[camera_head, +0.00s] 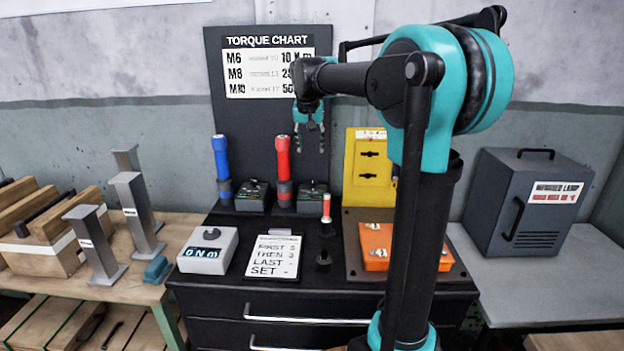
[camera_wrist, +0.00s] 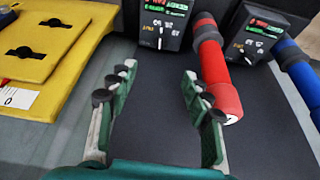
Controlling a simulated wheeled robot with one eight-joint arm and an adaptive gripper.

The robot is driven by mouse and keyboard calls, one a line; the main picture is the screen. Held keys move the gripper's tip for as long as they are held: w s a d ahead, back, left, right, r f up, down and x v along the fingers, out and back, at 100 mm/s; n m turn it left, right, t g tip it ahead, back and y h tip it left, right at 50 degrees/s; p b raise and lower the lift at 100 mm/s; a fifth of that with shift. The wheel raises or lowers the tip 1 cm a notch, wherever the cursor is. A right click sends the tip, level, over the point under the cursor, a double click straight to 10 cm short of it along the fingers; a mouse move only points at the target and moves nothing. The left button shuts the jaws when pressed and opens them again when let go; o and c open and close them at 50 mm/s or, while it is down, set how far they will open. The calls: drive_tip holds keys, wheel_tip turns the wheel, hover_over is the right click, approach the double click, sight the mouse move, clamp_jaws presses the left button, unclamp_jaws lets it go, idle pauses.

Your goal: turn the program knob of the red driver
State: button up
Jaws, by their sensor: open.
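The red driver (camera_head: 283,158) stands upright in a dark holder; its red body (camera_wrist: 217,75) also shows in the wrist view. A dark control box (camera_head: 313,196) is on its right in the head view, with a small knob bearing a pale pointer (camera_wrist: 160,38) in the wrist view. A similar box (camera_head: 252,196) sits between the blue and red drivers, with its own knob (camera_wrist: 247,53). Labels do not clearly show which box belongs to the red driver. My gripper (camera_head: 310,145) is open and empty above the bench, its fingers (camera_wrist: 158,78) apart from both knobs.
The blue driver (camera_head: 221,165) stands left of the red one. A yellow slotted stand (camera_head: 368,170) is to the right, with an orange block (camera_head: 385,247) before it. A 0 Nm meter (camera_head: 208,250) and a note board (camera_head: 274,256) lie in front. The torque chart panel (camera_head: 265,120) rises behind.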

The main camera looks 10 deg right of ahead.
sight(312, 182)
drive_tip(key=x, duration=1.6)
drive_tip(key=shift+f, duration=0.35)
clamp_jaws()
drive_tip(key=shift+w+a+m+g+h, duration=0.1)
drive_tip(key=shift+m+g+h, duration=0.25)
drive_tip(key=shift+m, duration=0.85)
drive_tip(key=shift+w+a+m+g+h, duration=0.15)
drive_tip(key=shift+m+h, duration=0.3)
drive_tip(key=shift+m, duration=0.75)
drive_tip(key=shift+s, duration=0.1)
drive_tip(key=shift+d, duration=0.1)
unclamp_jaws()
drive_tip(key=shift+r, duration=0.1)
